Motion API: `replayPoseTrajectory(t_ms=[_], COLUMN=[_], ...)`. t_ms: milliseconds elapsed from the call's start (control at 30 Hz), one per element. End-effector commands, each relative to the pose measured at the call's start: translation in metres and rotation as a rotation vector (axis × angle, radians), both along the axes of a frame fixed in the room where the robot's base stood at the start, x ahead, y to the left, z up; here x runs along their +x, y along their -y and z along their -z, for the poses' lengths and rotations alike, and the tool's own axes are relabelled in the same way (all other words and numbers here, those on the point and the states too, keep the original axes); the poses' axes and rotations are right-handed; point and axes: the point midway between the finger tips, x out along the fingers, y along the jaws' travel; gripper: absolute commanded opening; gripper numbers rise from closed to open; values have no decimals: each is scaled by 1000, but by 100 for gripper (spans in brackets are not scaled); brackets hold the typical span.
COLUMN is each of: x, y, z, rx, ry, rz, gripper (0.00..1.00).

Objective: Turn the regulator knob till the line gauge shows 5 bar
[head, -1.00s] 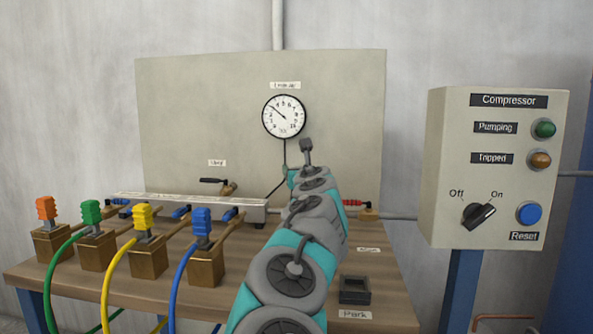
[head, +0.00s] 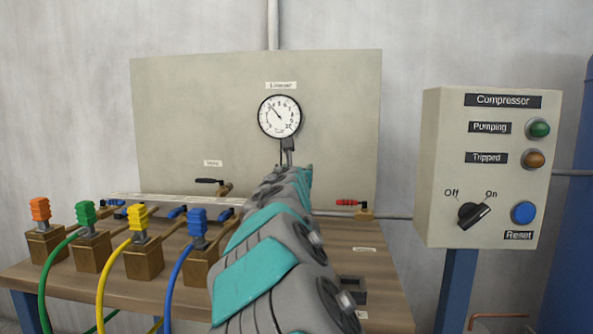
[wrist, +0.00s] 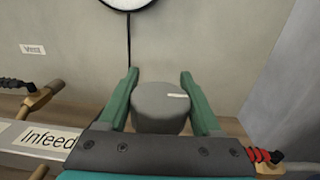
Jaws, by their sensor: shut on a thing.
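The grey round regulator knob (wrist: 158,110) sits between the two green fingers of my gripper (wrist: 159,77) in the wrist view. The fingers are shut on its sides. A small pale mark shows on the knob's top right. In the head view my arm hides the knob and the fingers. The round white line gauge (head: 279,116) hangs on the panel above my wrist, with its needle pointing to the upper left. Its numerals are too small to read surely. Only the gauge's lower rim (wrist: 128,4) shows in the wrist view.
A compressor box (head: 490,168) with lamps, a rotary switch and a blue reset button stands at the right. A vent valve (head: 215,183) and a red-handled valve (head: 357,206) flank my arm.

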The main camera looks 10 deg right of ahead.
Motion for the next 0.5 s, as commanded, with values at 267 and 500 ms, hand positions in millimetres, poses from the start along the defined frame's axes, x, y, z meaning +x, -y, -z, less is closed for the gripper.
replayPoseTrajectory(t_ms=[267, 500], x=[0, -1], y=[-1, 2], z=[1, 0], rx=[1, 1], ry=[-2, 1], rz=[67, 136], gripper=[10, 10])
